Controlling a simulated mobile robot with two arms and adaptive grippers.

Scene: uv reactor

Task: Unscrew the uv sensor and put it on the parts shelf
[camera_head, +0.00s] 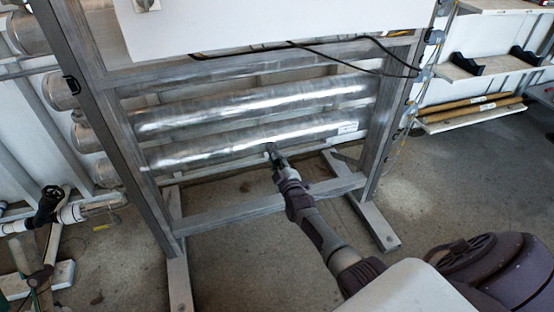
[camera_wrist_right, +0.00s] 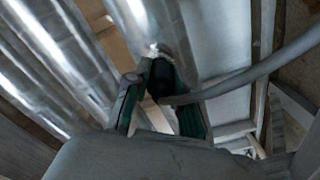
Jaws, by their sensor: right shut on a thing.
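My right gripper (camera_head: 271,150) reaches up to the lowest metal tube (camera_head: 250,142) of the reactor rack. In the right wrist view the fingers (camera_wrist_right: 160,98) are shut around the dark cylindrical uv sensor (camera_wrist_right: 161,78). Its upper end meets a bright fitting on the tube's underside; I cannot tell whether the thread is engaged. A grey cable (camera_wrist_right: 240,80) passes right from the sensor. In the head view the sensor is mostly hidden by the gripper. Wall shelves stand at the right; the middle one (camera_head: 440,73) carries black holders (camera_head: 467,64). My left gripper is not in view.
Grey frame posts (camera_head: 100,115) and a lower crossbar (camera_head: 240,212) surround the tubes. A white panel (camera_head: 260,22) and loose black cables (camera_head: 330,62) are above. A black valve handle (camera_head: 48,203) is at left. A lower shelf (camera_head: 470,118) holds long brown pieces. The floor at right is clear.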

